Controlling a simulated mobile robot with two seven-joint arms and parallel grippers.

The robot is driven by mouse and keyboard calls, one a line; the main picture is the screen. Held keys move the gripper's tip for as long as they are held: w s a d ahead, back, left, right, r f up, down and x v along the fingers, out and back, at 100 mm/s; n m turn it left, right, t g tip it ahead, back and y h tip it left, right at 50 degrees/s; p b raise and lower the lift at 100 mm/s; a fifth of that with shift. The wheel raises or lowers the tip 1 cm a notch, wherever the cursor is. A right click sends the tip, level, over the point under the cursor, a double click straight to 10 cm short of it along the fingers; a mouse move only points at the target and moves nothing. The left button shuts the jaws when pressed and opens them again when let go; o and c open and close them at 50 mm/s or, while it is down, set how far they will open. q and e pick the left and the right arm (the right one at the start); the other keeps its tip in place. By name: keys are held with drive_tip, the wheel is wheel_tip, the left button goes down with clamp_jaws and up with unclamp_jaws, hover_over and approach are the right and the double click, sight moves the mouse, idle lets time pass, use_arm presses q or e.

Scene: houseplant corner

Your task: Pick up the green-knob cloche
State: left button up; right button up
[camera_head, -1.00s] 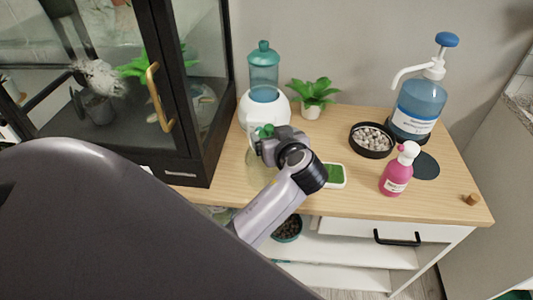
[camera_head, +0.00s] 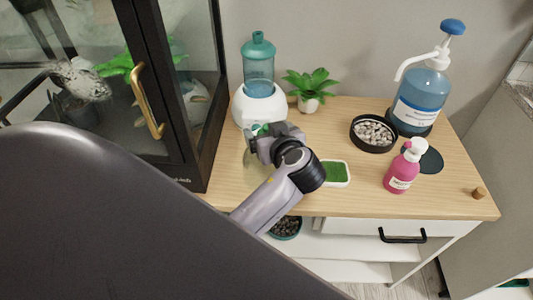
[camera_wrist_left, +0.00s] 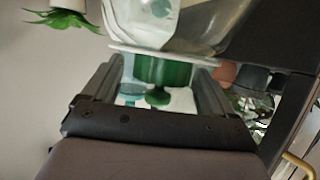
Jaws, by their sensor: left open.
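The green-knob cloche (camera_head: 252,172) stands near the front left of the wooden cabinet top, a clear dome mostly hidden behind my left gripper (camera_head: 266,139) and its wrist. A bit of its green knob shows just past the gripper. In the left wrist view, which is upside down, the green knob (camera_wrist_left: 163,71) lies between the two open fingers, below the glass dome (camera_wrist_left: 203,28) in the picture. Whether either finger touches the knob is unclear. My right gripper is not in view.
A white dispenser with a teal bottle (camera_head: 258,70) stands close behind the cloche. A black-framed glass cabinet (camera_head: 186,100) is close on the left. A green tray (camera_head: 335,173), potted plant (camera_head: 310,90), pebble bowl (camera_head: 373,133), pink bottle (camera_head: 403,172) and blue pump bottle (camera_head: 420,100) stand around.

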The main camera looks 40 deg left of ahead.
use_arm(q)
clamp_jaws()
drive_tip(key=shift+r, duration=0.1)
idle(0.3)
drive_tip(key=shift+r, duration=0.15)
